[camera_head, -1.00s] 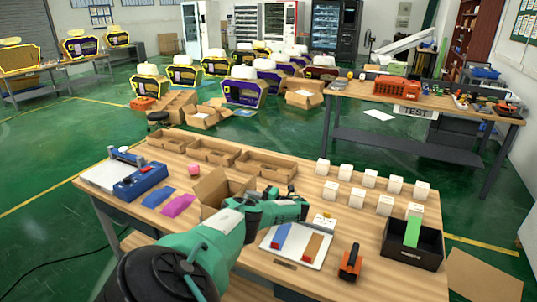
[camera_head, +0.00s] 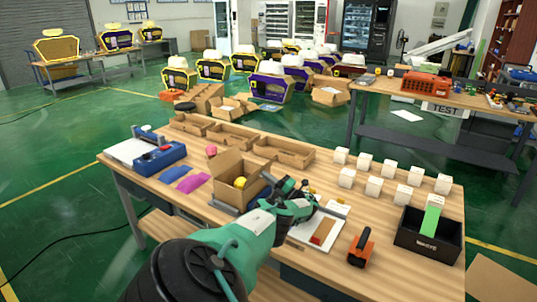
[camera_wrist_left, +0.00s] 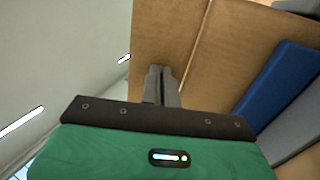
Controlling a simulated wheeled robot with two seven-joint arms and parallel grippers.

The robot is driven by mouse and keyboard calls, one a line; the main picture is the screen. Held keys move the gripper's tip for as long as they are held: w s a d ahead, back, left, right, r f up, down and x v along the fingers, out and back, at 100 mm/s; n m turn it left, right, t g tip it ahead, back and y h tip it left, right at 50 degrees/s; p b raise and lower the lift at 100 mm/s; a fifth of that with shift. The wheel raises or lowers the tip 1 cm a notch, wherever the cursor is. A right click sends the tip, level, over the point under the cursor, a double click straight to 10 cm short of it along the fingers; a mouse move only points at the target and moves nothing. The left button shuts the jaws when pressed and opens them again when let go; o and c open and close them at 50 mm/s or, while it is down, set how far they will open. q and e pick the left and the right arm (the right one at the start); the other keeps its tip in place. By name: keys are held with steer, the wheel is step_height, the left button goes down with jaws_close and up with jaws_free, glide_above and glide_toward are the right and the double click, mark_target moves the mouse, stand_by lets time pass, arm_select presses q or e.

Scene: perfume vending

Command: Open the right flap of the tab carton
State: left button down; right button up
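The brown tab carton (camera_head: 229,191) stands on the wooden table, with raised cardboard at its back and left. A yellow item (camera_head: 240,183) shows in its opening. My left gripper (camera_head: 284,186) is just right of the carton in the head view, and the arm hides part of its front right side. In the left wrist view the two fingers (camera_wrist_left: 161,72) are close together with nothing visible between them. Their tips lie over brown cardboard (camera_wrist_left: 215,50); I cannot tell whether they touch it. The right flap is not clearly distinguishable in the head view. My right gripper is not in view.
A white tray (camera_head: 300,236) with flat pieces lies right of the arm. An orange-black tool (camera_head: 361,247), several white boxes (camera_head: 374,187) and a black bin (camera_head: 430,240) stand farther right. Brown trays (camera_head: 283,151) line the back. A blue device (camera_head: 157,158) is at left.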

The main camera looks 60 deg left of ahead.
arm_select(q)
steer(key=c, duration=2.1)
jaws_free()
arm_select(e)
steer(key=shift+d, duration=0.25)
arm_select(q)
steer(key=o, duration=0.5)
steer(key=shift+c, duration=0.2)
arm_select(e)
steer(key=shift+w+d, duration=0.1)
arm_select(q)
steer(key=shift+f, duration=0.1)
steer(key=w+d+f, duration=0.1)
steer(key=w+d, duration=0.6)
steer(key=d, duration=0.5)
steer(key=shift+w+d+p, duration=0.3)
steer(key=shift+w, duration=0.05)
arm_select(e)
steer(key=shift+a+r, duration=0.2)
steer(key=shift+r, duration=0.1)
arm_select(q)
steer(key=shift+r, duration=0.1)
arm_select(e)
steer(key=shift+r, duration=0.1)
